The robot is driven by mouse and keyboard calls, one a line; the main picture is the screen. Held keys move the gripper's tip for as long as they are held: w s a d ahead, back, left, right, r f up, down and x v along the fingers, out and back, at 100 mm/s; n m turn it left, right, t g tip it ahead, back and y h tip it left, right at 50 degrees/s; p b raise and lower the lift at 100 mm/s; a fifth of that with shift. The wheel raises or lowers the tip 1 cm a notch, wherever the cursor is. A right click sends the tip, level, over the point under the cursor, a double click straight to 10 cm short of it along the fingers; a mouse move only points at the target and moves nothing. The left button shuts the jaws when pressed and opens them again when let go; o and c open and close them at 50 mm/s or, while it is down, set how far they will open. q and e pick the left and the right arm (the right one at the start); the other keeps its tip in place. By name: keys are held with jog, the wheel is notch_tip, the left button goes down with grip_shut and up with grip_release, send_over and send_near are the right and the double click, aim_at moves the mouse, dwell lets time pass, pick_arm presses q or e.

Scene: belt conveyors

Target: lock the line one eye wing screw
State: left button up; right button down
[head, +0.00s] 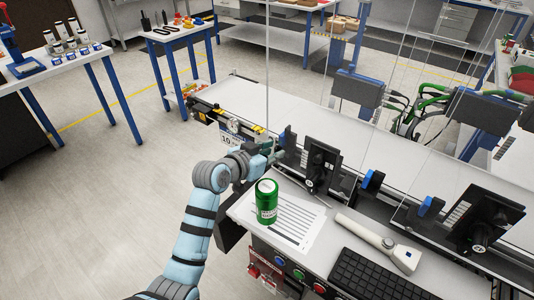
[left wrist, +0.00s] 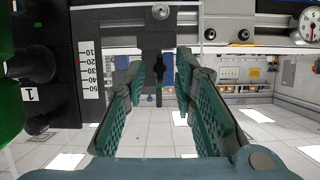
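My left gripper (head: 276,152) is at the near side of the belt conveyor, left of a black plate (head: 322,158) with a knob. In the left wrist view my left gripper (left wrist: 160,80) is open, its two green pads apart. A small dark piece (left wrist: 158,66) hangs between the fingertips, possibly the wing screw; I cannot tell whether they touch it. The black plate (left wrist: 88,35) is at left there, with a 10-to-50 scale, a "1" label and a round knob (left wrist: 35,58). My right gripper is not in view.
A green can (head: 267,203) stands on a paper sheet (head: 290,228) just in front of the gripper. A grey-white handheld tool (head: 378,241) and a keyboard (head: 375,278) lie right. A second black plate (head: 488,217) stands far right. Thin clear panels rise over the conveyor (head: 270,98).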

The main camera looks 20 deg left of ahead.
pick_arm(q)
jog(key=v, duration=1.1)
jog(key=shift+s, duration=0.35)
jog(key=shift+a+r, duration=0.1)
